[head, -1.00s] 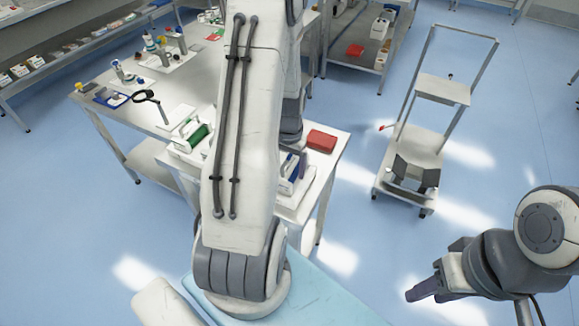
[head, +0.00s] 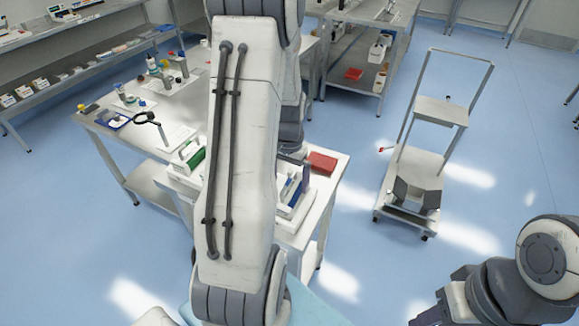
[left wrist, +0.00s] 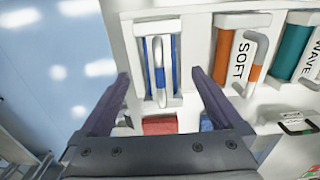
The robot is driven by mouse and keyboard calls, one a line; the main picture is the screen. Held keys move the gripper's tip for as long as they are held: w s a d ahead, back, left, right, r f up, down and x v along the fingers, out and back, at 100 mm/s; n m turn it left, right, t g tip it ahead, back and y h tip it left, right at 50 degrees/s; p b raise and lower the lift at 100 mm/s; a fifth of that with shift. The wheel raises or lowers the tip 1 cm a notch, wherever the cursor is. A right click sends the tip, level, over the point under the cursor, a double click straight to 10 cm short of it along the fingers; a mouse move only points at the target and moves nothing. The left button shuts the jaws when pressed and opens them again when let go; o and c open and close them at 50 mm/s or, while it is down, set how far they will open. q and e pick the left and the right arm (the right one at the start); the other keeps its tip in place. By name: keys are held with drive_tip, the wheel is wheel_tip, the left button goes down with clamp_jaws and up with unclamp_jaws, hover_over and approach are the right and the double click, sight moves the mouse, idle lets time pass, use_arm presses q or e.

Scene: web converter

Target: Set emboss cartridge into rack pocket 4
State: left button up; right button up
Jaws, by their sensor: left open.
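A blue cartridge (left wrist: 162,62) with a pale handle sits upright in an end pocket of the white rack (left wrist: 203,70); no label on it is readable. It also shows in the head view (head: 290,187), beside my left arm. My left gripper (left wrist: 159,76) is open, its two dark fingers spread either side of the blue cartridge's line and apart from it. In the head view my arm hides most of this gripper and the middle of the rack. My right gripper (head: 428,316) is cut off by the bottom edge, its fingers unclear.
An orange SOFT cartridge (left wrist: 232,55) and a teal WAVE cartridge (left wrist: 292,52) stand in the neighbouring pockets. A red box (head: 322,162) lies on the table behind the rack. A cart (head: 412,175) stands on the floor at right, with clear floor around it.

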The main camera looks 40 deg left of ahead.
use_arm(q)
wheel_tip(320, 180, up, 7)
drive_tip(key=shift+f+b, duration=0.2)
drive_tip(key=shift+b, duration=0.1)
drive_tip(key=s+d+r+m, duration=0.1)
drive_tip(key=d+r+m, duration=0.1)
drive_tip(key=d, duration=0.7)
drive_tip(key=s+d+r+m, duration=0.1)
drive_tip(key=d+r+m, duration=0.15)
drive_tip(key=d, duration=0.75)
drive_tip(key=s+d+m+h, duration=0.1)
drive_tip(key=s+d+m, duration=0.4)
drive_tip(key=s+d, duration=0.7)
drive_tip(key=shift+s+r, duration=0.25)
drive_tip(key=shift+s, duration=0.7)
drive_tip(key=shift+m, duration=0.25)
